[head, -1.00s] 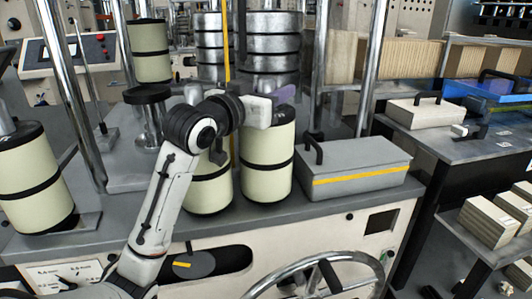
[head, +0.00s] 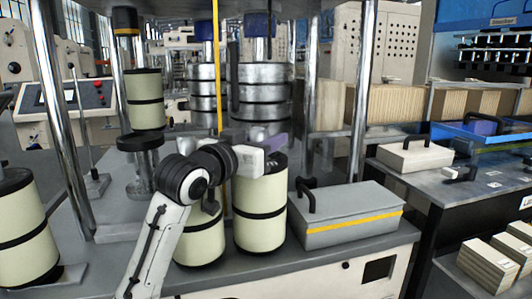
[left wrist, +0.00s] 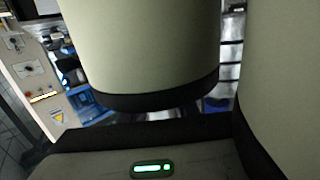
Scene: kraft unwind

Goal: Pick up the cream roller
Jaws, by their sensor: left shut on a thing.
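Several cream rollers with black bands stand on the grey machine top. My left gripper (head: 268,158) is at the upper end of the front right cream roller (head: 260,215) in the head view, shut on it; its fingertips are partly hidden there. This roller appears upright, with its base at the machine top. Another cream roller (head: 200,235) stands close on its left, partly behind my arm. In the left wrist view, one cream roller body (left wrist: 150,45) with a black end band fills the upper middle, and another cream surface (left wrist: 285,80) fills the right side. My right gripper is not in view.
A grey box (head: 345,218) with a yellow stripe and black handle sits close to the right of the rollers. Chrome posts (head: 361,95) rise around the machine top. Another cream roller (head: 20,230) stands at the far left, and one (head: 145,100) stands farther back.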

